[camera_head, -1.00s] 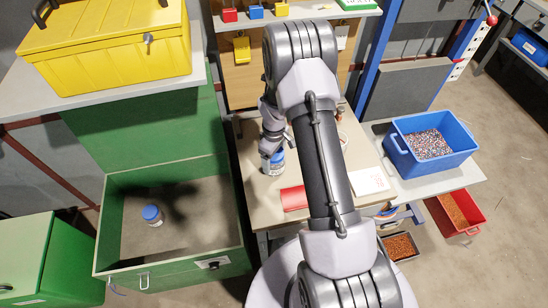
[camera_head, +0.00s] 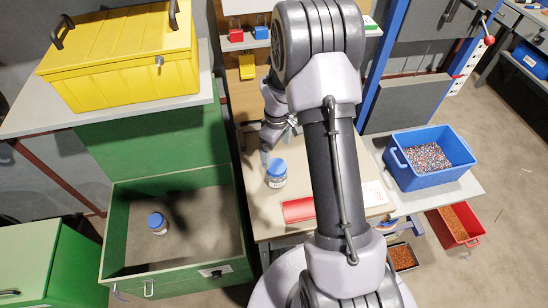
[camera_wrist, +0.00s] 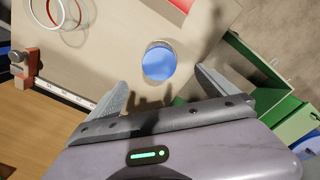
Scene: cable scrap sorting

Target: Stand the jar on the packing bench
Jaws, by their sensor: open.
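A jar with a blue lid (camera_head: 276,173) stands upright on the packing bench (camera_head: 262,200), near its left edge. In the wrist view its round blue lid (camera_wrist: 160,63) shows from above, just beyond and between my fingertips. My gripper (camera_wrist: 161,82) is open and empty, with a gap visible on both sides of the jar. In the head view my gripper (camera_head: 267,150) is just behind the jar, partly hidden by my arm. A second blue-lidded jar (camera_head: 156,222) stands in the open green drawer (camera_head: 125,268).
A red object (camera_head: 298,210) lies on the bench in front of the jar. Red and white rings (camera_wrist: 64,12) lie on the bench in the wrist view. A yellow chest (camera_head: 125,70) stands at left. A blue bin (camera_head: 405,178) of granules is at right.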

